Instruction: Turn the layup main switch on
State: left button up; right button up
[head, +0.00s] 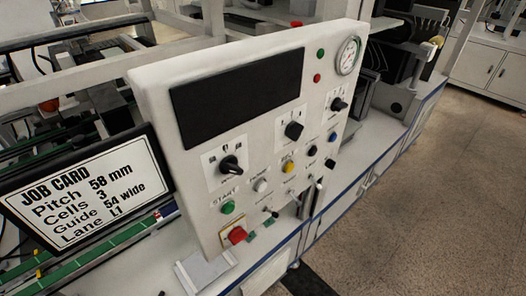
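The white control panel (262,120) stands tilted in the middle of the head view. It carries three black rotary knobs: a left one (230,164), a middle one (294,130) and a right one (338,104), each on a marked plate. A small toggle lever (270,212) sits low on the panel. The small labels are too blurred to read, so I cannot tell which control is the main switch or how it is set. Neither of my grippers is in view.
A green button (228,207), a red button (237,235) on a yellow plate and a yellow button (289,167) are nearby. A dark display (238,97) and a gauge (348,55) sit above. A job card (85,190) stands left. Floor (430,200) at right is clear.

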aim_at(238, 235)
jog(key=z, duration=2.45)
jog(key=i, duration=2.4)
jog(key=u, duration=3.8)
